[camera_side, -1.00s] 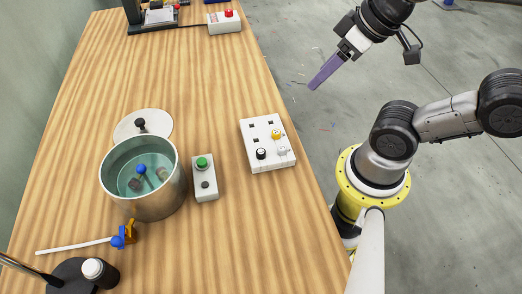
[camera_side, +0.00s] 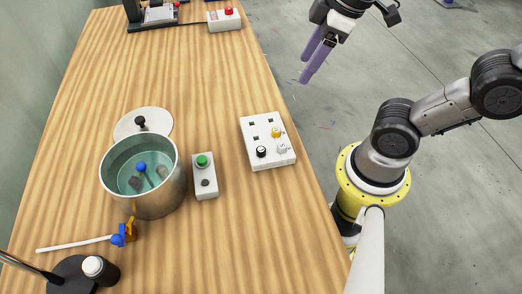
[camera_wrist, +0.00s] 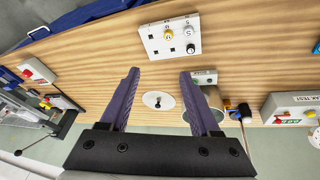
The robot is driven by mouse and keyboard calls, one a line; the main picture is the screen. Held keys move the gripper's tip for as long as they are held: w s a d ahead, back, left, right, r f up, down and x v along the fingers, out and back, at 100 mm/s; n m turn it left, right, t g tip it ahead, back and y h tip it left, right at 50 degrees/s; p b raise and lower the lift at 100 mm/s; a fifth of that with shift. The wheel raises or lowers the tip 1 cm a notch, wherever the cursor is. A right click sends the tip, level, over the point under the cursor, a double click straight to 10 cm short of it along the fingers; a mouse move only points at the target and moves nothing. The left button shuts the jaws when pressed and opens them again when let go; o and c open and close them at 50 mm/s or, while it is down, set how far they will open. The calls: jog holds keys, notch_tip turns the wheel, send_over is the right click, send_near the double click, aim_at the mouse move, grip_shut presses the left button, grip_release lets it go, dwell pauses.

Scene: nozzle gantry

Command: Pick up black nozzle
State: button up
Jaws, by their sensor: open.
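The black nozzle (camera_side: 261,152) stands in a white holder block (camera_side: 258,128) near the table's right edge. A yellow nozzle (camera_side: 276,132) and a white nozzle (camera_side: 282,149) sit beside it, and other square slots are empty. In the wrist view the black nozzle (camera_wrist: 190,48) is at the lower right of the holder (camera_wrist: 160,28). My gripper (camera_side: 307,67) is open and empty, with two purple fingers. It hangs up and to the right of the holder, well apart from it. The open fingers also show in the wrist view (camera_wrist: 160,86).
A metal pot (camera_side: 150,195) of liquid with a blue-topped item stands left of a green-button box (camera_side: 204,178). A lid (camera_side: 128,124) lies behind the pot. A red-button box (camera_side: 224,20) is at the far end. The wood around the holder is clear.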

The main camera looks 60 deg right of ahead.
jog(key=w+a+f+n+g, duration=0.2)
jog(key=w+a+n+g, duration=0.1)
jog(key=w+a+n, duration=0.2)
jog(key=g, duration=0.1)
send_over(261, 149)
jog(key=shift+n, duration=0.4)
notch_tip(261, 149, down, 12)
jog(key=shift+w+d+r, duration=0.1)
jog(key=shift+w+d, duration=0.05)
jog(key=shift+a+f, duration=0.2)
jog(key=shift+f, duration=2.4)
grip_shut()
